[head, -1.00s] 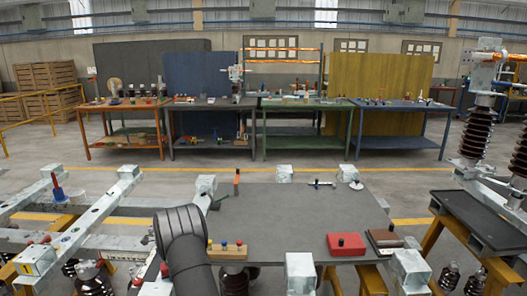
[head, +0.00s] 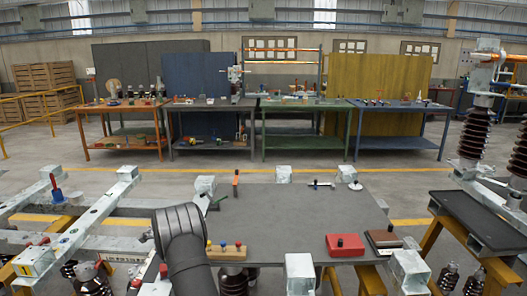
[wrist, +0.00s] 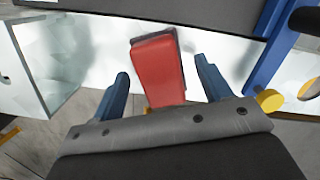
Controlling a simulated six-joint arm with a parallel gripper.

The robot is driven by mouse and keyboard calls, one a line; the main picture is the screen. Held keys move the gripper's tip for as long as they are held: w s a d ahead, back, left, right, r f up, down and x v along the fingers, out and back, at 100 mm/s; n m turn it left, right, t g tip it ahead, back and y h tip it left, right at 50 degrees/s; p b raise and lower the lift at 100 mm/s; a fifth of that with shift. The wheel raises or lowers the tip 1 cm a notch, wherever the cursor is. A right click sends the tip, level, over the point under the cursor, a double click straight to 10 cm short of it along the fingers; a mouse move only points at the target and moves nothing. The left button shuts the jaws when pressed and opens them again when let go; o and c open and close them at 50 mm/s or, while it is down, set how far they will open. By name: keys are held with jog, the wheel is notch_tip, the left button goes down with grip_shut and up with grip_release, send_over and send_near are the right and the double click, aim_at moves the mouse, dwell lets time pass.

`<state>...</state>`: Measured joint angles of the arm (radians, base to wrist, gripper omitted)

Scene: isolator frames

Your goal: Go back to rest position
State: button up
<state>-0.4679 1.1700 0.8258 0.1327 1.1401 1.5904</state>
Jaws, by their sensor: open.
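My gripper (wrist: 161,67) shows in the wrist view with two blue fingers spread apart. A red tapered block (wrist: 160,66) with a dark edge lies between the fingers in the picture, with gaps on both sides. I cannot tell how far beyond the fingertips it is. In the head view, my dark arm link rises at the bottom, left of centre, and my fingers cannot be made out.
The grey table (head: 290,215) holds a wooden block with coloured knobs (head: 226,251), a red box (head: 345,244) and a brown box (head: 383,241). Pale metal beams (head: 95,215) stand at left. A blue bar (wrist: 270,55) and yellow knob (wrist: 268,100) lie right of my gripper.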

jog(key=shift+f, duration=0.4)
notch_tip(320, 180, up, 12)
jog(key=d, duration=0.1)
jog(key=f, duration=0.8)
jog(key=a+f, duration=0.1)
jog(key=f, duration=0.3)
jog(key=shift+f, duration=0.15)
notch_tip(320, 180, up, 4)
jog(key=shift+r, duration=0.2)
jog(key=d+r, duration=0.7)
jog(key=d, duration=0.5)
jog(key=s+a+n, duration=0.1)
jog(key=s+a, duration=0.1)
jog(key=s, duration=0.3)
jog(key=s+a+r+n, duration=0.1)
jog(key=s+a+n, duration=0.1)
jog(key=s, duration=0.4)
jog(key=s+a+n, duration=0.1)
jog(key=s+a, duration=0.3)
jog(key=s, duration=0.2)
jog(key=shift+a+r+n, duration=0.2)
jog(key=shift+r+n, duration=0.05)
jog(key=shift+n, duration=0.05)
jog(key=shift+f, duration=0.85)
